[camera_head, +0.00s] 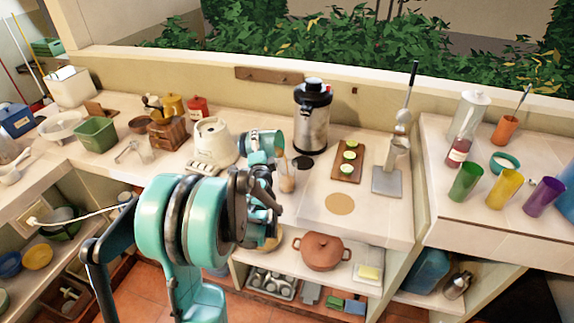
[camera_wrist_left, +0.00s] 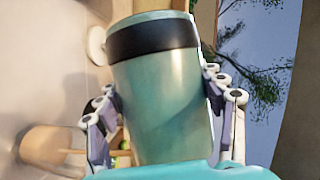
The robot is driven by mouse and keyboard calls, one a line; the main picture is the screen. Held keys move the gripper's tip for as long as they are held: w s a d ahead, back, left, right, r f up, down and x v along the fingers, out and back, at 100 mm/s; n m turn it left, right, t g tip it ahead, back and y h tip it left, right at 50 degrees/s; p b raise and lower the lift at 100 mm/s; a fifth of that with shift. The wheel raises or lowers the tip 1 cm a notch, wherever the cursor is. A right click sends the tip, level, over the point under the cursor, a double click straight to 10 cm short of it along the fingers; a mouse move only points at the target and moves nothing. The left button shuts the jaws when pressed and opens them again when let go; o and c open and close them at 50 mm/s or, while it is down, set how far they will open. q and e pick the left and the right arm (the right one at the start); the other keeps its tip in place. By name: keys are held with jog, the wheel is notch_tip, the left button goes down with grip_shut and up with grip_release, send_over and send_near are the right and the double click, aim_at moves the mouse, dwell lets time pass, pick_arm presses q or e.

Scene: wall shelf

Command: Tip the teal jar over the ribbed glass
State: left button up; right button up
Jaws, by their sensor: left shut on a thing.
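The teal jar (camera_head: 264,142) has a dark band and lies tilted onto its side in the air in the head view. Its banded end points right, toward the ribbed glass (camera_head: 287,180). My left gripper (camera_head: 260,160) is shut on the jar. In the left wrist view the jar (camera_wrist_left: 160,100) sits between the fingers of my gripper (camera_wrist_left: 162,88), one on each side. The glass is clear with something brownish in it and stands on the counter, below and just right of the jar. The jar's contents are hidden. My right gripper is out of view.
A cream appliance (camera_head: 212,142) stands left of the jar. A steel dispenser (camera_head: 313,115) stands behind, and a board with green slices (camera_head: 348,160) lies to the right. A round cork-coloured mat (camera_head: 340,204) lies on clear counter near the front edge.

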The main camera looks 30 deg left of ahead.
aim_at(272, 142)
pick_arm(q)
jog(key=shift+w+d+r+m, duration=0.1)
jog(key=shift+d+r+m, duration=0.2)
jog(key=shift+d+m, duration=0.1)
dwell(0.6)
jog(key=shift+w+d+r+m+t+y+b, duration=0.15)
jog(key=shift+d+r+m+t+b, duration=0.1)
jog(key=shift+r+m, duration=0.3)
jog(key=shift+s+d+r+m+t+y+b, duration=0.1)
jog(key=shift+d+r+m+t+y+b, duration=0.15)
jog(key=shift+m, duration=0.5)
dwell(1.5)
jog(key=shift+a, duration=0.1)
